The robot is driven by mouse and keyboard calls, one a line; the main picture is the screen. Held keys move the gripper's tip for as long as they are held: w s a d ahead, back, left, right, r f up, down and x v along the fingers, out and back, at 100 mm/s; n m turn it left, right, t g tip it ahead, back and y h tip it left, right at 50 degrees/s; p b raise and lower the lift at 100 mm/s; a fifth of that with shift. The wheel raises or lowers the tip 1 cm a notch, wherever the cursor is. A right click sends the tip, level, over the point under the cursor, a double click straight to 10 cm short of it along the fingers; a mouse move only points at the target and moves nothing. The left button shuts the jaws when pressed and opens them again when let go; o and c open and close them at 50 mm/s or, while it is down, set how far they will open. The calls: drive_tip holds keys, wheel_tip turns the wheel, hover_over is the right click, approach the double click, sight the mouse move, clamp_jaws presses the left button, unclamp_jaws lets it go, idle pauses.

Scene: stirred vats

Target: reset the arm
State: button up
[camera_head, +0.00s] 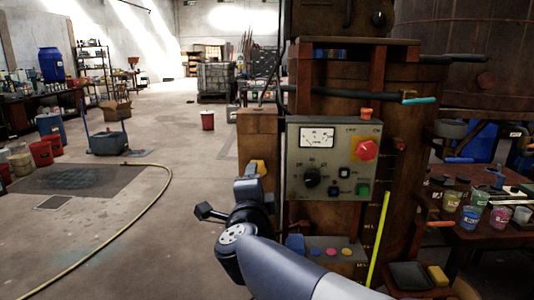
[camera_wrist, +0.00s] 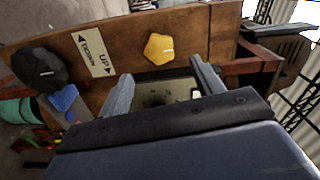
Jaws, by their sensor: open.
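My arm (camera_head: 290,268) reaches up from the bottom of the head view, bent at a dark joint, with its end beside the control cabinet. In the wrist view my gripper (camera_wrist: 160,72) is open, its two grey fingers apart with nothing between them. Beyond the fingertips is a wooden panel (camera_wrist: 212,22) with a yellow knob (camera_wrist: 158,48), a black knob (camera_wrist: 42,68) and an arrowed label plate (camera_wrist: 97,53). The yellow knob appears between the finger directions; I cannot tell how far off it is. In the head view my fingertips are not clearly visible.
A table with paint cups (camera_head: 470,218) is at right. A yellow hose (camera_head: 150,205) lies on the floor at left. Open floor (camera_head: 160,125) extends behind.

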drive_tip(key=w, duration=0.8)
drive_tip(key=shift+w+d, duration=0.2)
drive_tip(key=n+p, duration=0.3)
drive_tip(key=n, duration=0.4)
drive_tip(key=n+p, duration=0.4)
drive_tip(key=n, duration=0.4)
drive_tip(key=n+p, duration=0.3)
drive_tip(key=n, duration=0.5)
drive_tip(key=shift+s+a+r, duration=0.1)
drive_tip(key=shift+s+a, duration=0.1)
drive_tip(key=shift+a, duration=0.05)
drive_tip(key=shift+n, duration=0.3)
